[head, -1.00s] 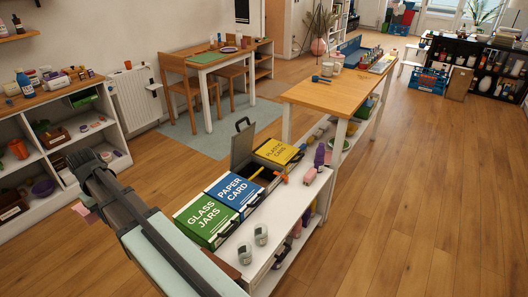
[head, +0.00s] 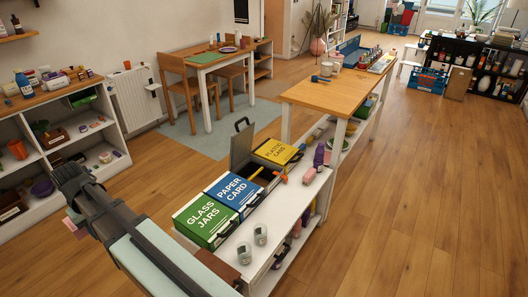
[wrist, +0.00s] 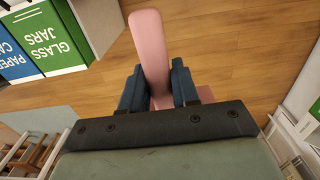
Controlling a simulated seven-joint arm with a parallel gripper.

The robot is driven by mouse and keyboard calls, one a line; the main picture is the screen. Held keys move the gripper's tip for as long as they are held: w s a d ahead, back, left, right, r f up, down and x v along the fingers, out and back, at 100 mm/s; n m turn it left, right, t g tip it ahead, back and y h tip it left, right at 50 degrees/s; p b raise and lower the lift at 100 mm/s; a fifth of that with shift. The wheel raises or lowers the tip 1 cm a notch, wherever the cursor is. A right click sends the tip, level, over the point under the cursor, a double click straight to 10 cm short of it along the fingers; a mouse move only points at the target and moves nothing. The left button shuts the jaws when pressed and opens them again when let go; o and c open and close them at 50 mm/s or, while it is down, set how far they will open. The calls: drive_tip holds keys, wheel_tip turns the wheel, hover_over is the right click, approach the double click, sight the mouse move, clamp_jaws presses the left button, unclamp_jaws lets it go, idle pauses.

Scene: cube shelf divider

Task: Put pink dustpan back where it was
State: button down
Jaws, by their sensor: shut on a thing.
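In the wrist view the pink dustpan (wrist: 150,42) is between the two dark blue fingers of my gripper (wrist: 160,88), which is shut on it. A long pink part points up in that view, and a wider pink part shows beside and behind the fingers. The dustpan is held above the wooden floor. In the head view my gripper (head: 70,180) is at the left, between the white cube shelf and the bin counter. Only a small pink bit of the dustpan (head: 74,219) shows there, behind my gripper.
A white cube shelf (head: 112,130) with several items stands at the left. A white counter (head: 287,205) holds the green glass jars bin (head: 205,222), the blue paper card bin (head: 235,190) and the yellow plastic cans bin (head: 278,151). Floor (head: 160,160) between them is clear.

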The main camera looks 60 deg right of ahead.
drive_tip(key=s+d+f+m, duration=0.1)
drive_tip(key=s+d+m, duration=0.1)
drive_tip(key=d, duration=1)
drive_tip(key=m, duration=1.6)
hover_over(274, 222)
wheel_tip(274, 222, down, 22)
drive_tip(key=shift+s+f, duration=0.15)
drive_tip(key=shift+f, duration=4.75)
drive_tip(key=shift+f, duration=0.1)
